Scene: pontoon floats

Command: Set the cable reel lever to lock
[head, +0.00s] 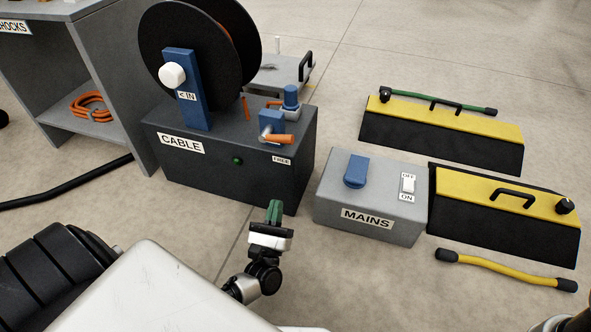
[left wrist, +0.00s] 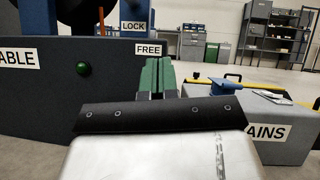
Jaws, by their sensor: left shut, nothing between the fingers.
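The cable reel box (head: 215,165) is dark grey, marked CABLE, with a black reel (head: 190,50) on it. A lever with an orange handle (head: 281,139) sits on a blue mount on its right top, the handle pointing right above the FREE label (head: 282,160). The LOCK label (left wrist: 133,26) shows above the FREE label (left wrist: 149,50) in the left wrist view; I cannot make out the lever there. My left gripper (head: 274,210) is shut and empty, with green fingertips (left wrist: 157,76), in front of the box's right end and apart from the lever.
A grey MAINS box (head: 330,208) with a blue knob and a white switch stands right of the reel box. Yellow-black ramps (head: 440,132) and a yellow cable (head: 508,269) lie further right. A shelf (head: 110,130) holds an orange cable coil (head: 90,104) at left.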

